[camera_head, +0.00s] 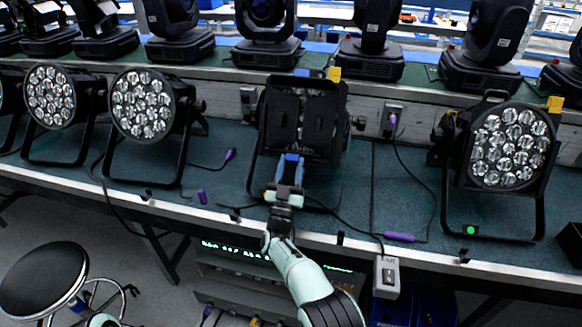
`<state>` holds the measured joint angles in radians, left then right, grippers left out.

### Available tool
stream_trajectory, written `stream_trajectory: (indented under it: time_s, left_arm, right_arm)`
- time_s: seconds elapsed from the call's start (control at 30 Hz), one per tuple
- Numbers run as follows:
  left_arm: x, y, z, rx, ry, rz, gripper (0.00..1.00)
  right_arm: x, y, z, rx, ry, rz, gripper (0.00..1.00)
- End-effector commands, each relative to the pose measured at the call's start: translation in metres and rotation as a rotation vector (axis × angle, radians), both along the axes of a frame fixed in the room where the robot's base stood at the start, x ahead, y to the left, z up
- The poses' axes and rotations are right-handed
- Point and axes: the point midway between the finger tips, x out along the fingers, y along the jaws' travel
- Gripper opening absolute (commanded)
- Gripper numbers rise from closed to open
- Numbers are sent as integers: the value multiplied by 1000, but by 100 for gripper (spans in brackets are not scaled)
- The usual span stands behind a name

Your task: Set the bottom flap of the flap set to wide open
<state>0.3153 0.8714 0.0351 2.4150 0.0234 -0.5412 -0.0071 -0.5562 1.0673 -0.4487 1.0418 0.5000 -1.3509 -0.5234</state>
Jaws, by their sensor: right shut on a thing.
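The flap set (303,105) is on the black par can in the middle of the bench. Its dark flaps stand in front of the lamp, and only a narrow strip of lenses shows between them. The bottom flap (318,150) is at the lower front, dark and hard to tell from its neighbours; its exact angle is unclear. My right gripper (290,163) reaches up from below, with blue fingertips shut on the bottom flap's lower edge. The fingers hide part of that edge. My left gripper is not in view.
Par cans with bare lenses stand at left (142,105) and right (512,147). Moving-head lights line the raised shelf (420,85) behind. Cables with purple connectors (399,237) lie on the bench. A black stool (43,280) stands at lower left.

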Motion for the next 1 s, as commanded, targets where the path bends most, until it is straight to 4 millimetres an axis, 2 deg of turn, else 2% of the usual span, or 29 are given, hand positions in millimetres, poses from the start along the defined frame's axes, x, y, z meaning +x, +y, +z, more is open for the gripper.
stream_trajectory:
  time_s: [0.03,0.1,0.4,0.53,0.67,1.0]
  left_arm:
    - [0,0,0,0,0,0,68]
    - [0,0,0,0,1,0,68]
    - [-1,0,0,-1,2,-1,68]
    - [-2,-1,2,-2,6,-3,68]
    - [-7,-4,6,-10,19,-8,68]
    - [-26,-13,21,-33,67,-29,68]
  right_arm:
    - [0,0,-1,-1,1,0,45]
    - [0,0,-1,-1,2,0,68]
    - [0,0,0,0,1,0,68]
    - [0,0,11,1,0,0,68]
    - [-1,0,35,2,-4,0,68]
    - [-1,0,120,3,-4,1,68]
